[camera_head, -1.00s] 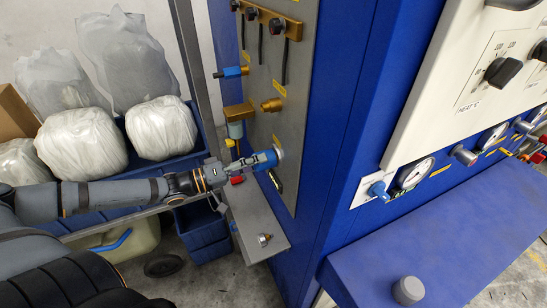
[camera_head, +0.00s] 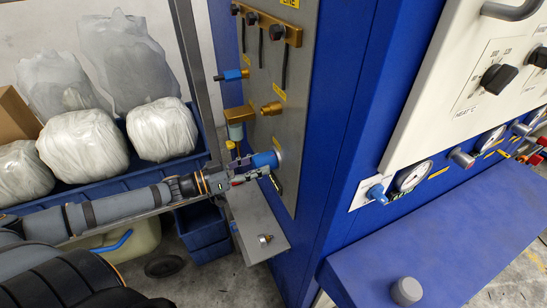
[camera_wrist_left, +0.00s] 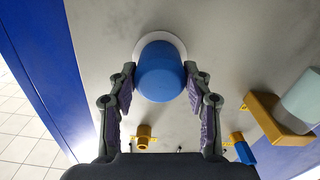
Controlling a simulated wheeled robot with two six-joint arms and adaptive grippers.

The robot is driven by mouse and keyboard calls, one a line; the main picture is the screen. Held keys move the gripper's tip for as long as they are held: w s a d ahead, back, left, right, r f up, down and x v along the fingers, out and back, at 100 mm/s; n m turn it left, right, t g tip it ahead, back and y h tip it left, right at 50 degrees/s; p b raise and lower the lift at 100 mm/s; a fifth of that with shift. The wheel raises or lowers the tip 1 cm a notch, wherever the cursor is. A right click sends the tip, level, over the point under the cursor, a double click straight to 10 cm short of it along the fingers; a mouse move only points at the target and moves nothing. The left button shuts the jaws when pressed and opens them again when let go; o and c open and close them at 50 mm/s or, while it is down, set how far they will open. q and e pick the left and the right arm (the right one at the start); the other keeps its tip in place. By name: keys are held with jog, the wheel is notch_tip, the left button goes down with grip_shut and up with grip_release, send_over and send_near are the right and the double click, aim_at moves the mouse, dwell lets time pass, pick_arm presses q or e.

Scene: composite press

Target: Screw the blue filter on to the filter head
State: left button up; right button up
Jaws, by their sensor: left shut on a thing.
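The blue filter (camera_head: 264,161) is a short blue cylinder against the grey metal panel (camera_head: 262,125). In the left wrist view, the filter (camera_wrist_left: 160,72) sits end-on in front of a pale round ring (camera_wrist_left: 180,42), which looks like the filter head. The filter covers most of this ring, and the thread between them is hidden. My left gripper (camera_head: 256,168) is shut on the filter, with one finger on each side, as the left wrist view (camera_wrist_left: 160,80) also shows. My right gripper is in neither view.
A grey shelf (camera_head: 260,228) with a small metal fitting (camera_head: 265,239) lies below the filter. Brass fittings (camera_head: 271,108) and a blue-handled valve (camera_head: 232,75) stick out from the panel. A blue bin (camera_head: 75,193) with wrapped bundles stands at the left.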

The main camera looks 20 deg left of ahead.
pick_arm(q)
jog(key=o, duration=1.2)
jog(key=shift+w, duration=0.1)
jog(key=shift+f, duration=0.1)
